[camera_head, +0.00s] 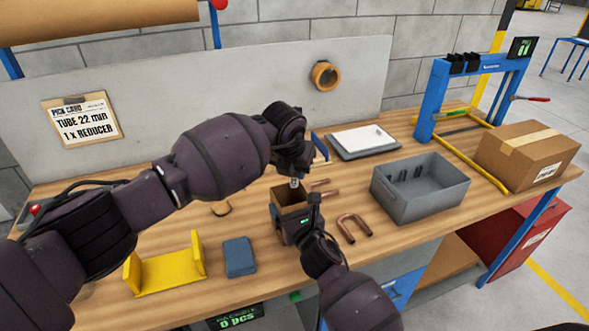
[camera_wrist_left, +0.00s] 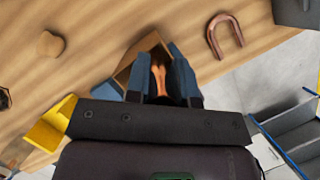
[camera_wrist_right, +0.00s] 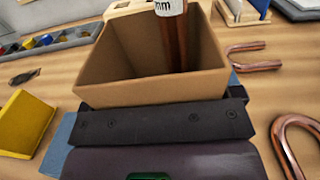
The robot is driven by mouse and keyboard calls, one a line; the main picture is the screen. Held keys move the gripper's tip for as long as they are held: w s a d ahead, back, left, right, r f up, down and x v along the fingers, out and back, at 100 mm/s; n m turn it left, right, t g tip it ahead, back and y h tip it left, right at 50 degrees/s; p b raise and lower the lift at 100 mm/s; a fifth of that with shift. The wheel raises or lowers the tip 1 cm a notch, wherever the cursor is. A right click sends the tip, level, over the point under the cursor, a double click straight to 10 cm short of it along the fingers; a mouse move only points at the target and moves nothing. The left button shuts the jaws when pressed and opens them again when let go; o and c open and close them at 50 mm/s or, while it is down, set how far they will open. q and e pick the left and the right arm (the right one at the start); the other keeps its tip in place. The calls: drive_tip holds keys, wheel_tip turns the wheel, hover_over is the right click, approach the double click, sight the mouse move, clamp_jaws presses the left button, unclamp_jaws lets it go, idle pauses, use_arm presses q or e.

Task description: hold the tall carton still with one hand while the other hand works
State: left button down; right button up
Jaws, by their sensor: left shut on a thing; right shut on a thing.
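The tall open-topped brown carton (camera_head: 285,196) stands on the bench near its front edge. In the right wrist view the carton (camera_wrist_right: 150,90) fills the middle with its mouth open. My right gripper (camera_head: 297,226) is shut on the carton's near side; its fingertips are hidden. My left gripper (camera_head: 296,170) is above the carton, shut on a copper tube with a white label (camera_head: 294,182). In the right wrist view the labelled copper tube (camera_wrist_right: 172,35) reaches down into the carton's mouth; its lower end is hidden. In the left wrist view my left gripper (camera_wrist_left: 165,75) pinches the copper.
A copper U-bend (camera_head: 354,226) lies right of the carton, with a grey bin (camera_head: 420,190) beyond it. A blue block (camera_head: 239,257) and a yellow bracket (camera_head: 170,270) stand to the left. A white pad on a grey tray (camera_head: 363,141) lies behind.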

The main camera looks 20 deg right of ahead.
use_arm(q)
drive_tip(key=c, duration=0.9)
unclamp_jaws()
drive_tip(key=shift+r, duration=0.1)
drive_tip(key=v, duration=1.2)
use_arm(e)
drive_tip(key=o, duration=0.7)
drive_tip(key=shift+o, duration=0.2)
drive_tip(key=shift+s, duration=0.1)
